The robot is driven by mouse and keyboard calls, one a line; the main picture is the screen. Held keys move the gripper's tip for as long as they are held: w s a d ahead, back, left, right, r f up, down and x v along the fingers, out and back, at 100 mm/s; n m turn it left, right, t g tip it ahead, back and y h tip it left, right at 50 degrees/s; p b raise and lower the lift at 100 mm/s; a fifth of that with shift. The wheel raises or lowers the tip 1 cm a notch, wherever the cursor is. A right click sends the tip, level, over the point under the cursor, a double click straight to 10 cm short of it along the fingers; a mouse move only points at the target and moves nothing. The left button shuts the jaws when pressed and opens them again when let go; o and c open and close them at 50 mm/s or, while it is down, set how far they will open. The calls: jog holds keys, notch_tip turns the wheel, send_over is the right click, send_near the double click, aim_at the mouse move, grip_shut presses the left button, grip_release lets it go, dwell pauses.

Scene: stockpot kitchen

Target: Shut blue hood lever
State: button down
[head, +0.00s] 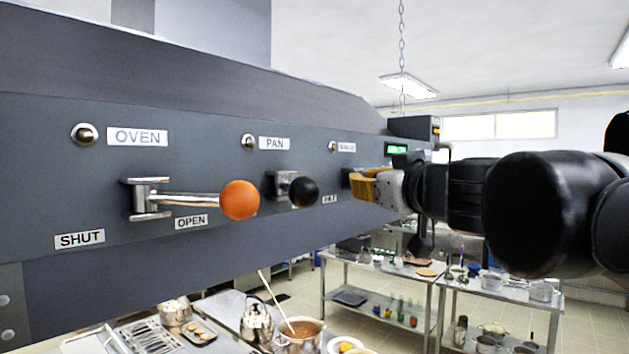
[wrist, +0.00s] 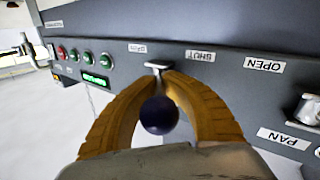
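The blue hood lever (wrist: 158,115) shows in the wrist view as a dark blue ball in front of a small metal mount on the grey panel. My gripper (wrist: 160,78) has its two yellow fingers arched around the ball, their tips close together at the stem behind it. In the head view my gripper (head: 358,185) is against the panel and hides the lever. In the wrist view, which is upside down, a SHUT label (wrist: 200,55) and an OPEN label (wrist: 137,48) lie beyond the lever. Its exact angle is hard to tell.
The orange-knobbed oven lever (head: 239,200) and black-knobbed pan lever (head: 303,192) stick out of the panel left of my gripper. A green display (head: 397,149) is beyond it. Below stand a cooktop with a pot (head: 300,335) and metal tables (head: 380,262) with kitchenware.

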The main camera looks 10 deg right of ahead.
jog(key=shift+r, duration=0.15)
jog(key=c, duration=1.5)
grip_release()
jog(key=shift+c, duration=0.2)
jog(key=shift+o, duration=0.4)
jog(key=shift+w+a, duration=0.1)
jog(key=shift+w, duration=0.1)
jog(key=s+d, duration=0.2)
jog(key=s, duration=1)
jog(key=s+a+f+g+y+b, duration=0.15)
jog(key=f+b, duration=0.55)
jog(key=f, duration=0.9)
jog(key=a+f+g+b, duration=0.3)
jog(key=f+b, duration=0.5)
jog(key=f, duration=0.7)
jog(key=a+f+g+b, duration=0.2)
jog(key=f+b, duration=0.5)
jog(key=f, duration=0.9)
jog(key=s+d+f+m+g+h+b, duration=0.1)
jog(key=f+b, duration=0.4)
jog(key=f, duration=0.7)
jog(key=s+d+f+m+g+h+b, duration=0.1)
jog(key=s+f+b, duration=0.3)
jog(key=f, duration=0.9)
jog(key=s+d+f+m+g+h+b, duration=0.2)
jog(key=f+b, duration=0.6)
jog(key=f, duration=0.4)
jog(key=shift+s+d+f+h, duration=0.35)
jog(key=shift+s+d, duration=0.1)
jog(key=shift+d, duration=0.1)
